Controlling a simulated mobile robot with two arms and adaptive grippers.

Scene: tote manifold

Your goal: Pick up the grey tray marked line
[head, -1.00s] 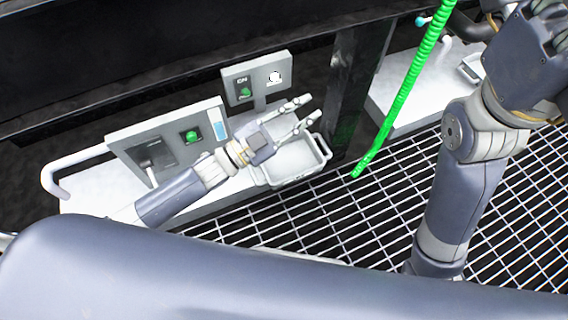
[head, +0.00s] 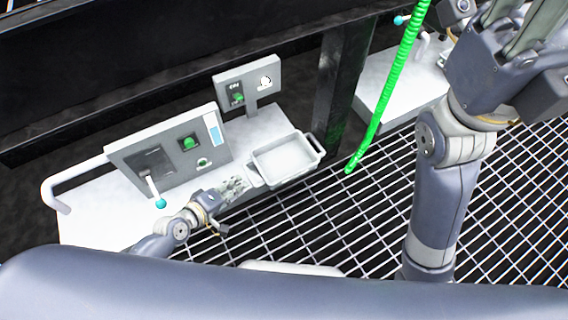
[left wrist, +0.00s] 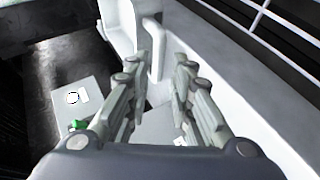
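A pale grey tray (head: 287,176) with raised walls and end handles sits at the right end of the white ledge, by the grating. I cannot read any mark on it. My left gripper (head: 238,184) is low beside the tray's left end, fingers pointing at it. In the left wrist view my left gripper (left wrist: 157,75) has its two fingers apart, with nothing clearly held. A pale upright handle-like part (left wrist: 157,52), apparently of the tray, shows just beyond the fingertips.
A grey control panel (head: 170,170) with a lever and green button stands on the ledge (head: 105,220). A smaller panel (head: 248,82) stands behind the tray. A dark post (head: 345,80) and green coiled hose (head: 390,95) are to the right. Open grating (head: 330,215) lies in front.

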